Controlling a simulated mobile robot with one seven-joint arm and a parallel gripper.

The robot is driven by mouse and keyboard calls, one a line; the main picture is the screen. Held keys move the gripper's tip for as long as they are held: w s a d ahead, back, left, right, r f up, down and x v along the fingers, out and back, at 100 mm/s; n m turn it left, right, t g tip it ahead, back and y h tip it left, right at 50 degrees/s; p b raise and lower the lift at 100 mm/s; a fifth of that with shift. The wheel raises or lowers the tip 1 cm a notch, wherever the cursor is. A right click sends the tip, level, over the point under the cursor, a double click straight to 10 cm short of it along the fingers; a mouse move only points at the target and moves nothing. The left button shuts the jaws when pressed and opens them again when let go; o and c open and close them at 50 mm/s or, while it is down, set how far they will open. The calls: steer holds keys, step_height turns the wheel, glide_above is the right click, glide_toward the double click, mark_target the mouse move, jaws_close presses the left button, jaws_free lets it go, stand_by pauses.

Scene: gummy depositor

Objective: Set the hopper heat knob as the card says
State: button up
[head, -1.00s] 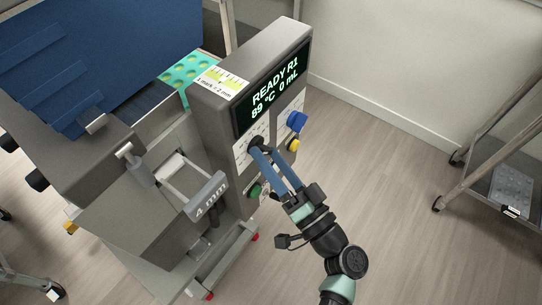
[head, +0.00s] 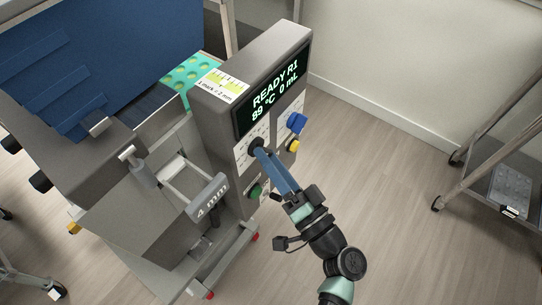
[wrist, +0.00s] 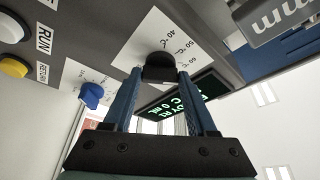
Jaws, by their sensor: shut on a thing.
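The black heat knob (head: 257,145) sits on a white dial plate on the front of the grey control box. It also shows in the wrist view (wrist: 160,68), where the dial carries °C marks such as 40 and 50. My gripper (head: 262,151) is shut on this knob, with one blue finger on each side of it in the wrist view (wrist: 160,77). The knob's pointer is hidden or too dark to read. The display (head: 272,88) reads READY R1, 89 °C, 0 mL. I cannot make out a card with a heat setting.
A blue knob (head: 297,122), a yellow button (head: 292,146) and a green button (head: 255,191) are near my fingers. A ruler label (head: 222,86) reads 1 mark = 2 mm. A "4 mm" block (head: 207,198) juts out left. The floor at right is clear up to a cart (head: 510,190).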

steer(key=m+g+h+p, duration=0.1)
steer(key=m+g+p, duration=0.1)
steer(key=m+p, duration=0.3)
steer(key=r+m+g+p, duration=0.1)
steer(key=m+g+p, duration=0.1)
steer(key=m+p, duration=0.3)
steer(key=m+g+h+p, duration=0.1)
steer(key=m+p, duration=0.4)
steer(key=p, duration=0.4)
steer(key=shift+w+d+r+m+g+h+p, duration=0.1)
steer(key=shift+r+m+g+h+p, duration=0.2)
steer(key=shift+r+m+g+p, duration=0.1)
steer(key=shift+w+d+f+m+g+y+p, duration=0.1)
steer(key=shift+m+g+y+p, duration=0.2)
steer(key=shift+m+g+p, duration=0.45)
steer(key=shift+w+m+g+y+p, duration=0.1)
steer(key=shift+m+g+y+p, duration=0.3)
steer(key=shift+m, duration=0.65)
steer(key=shift+s, duration=0.1)
steer(key=o, duration=1.4)
steer(key=shift+c, duration=0.2)
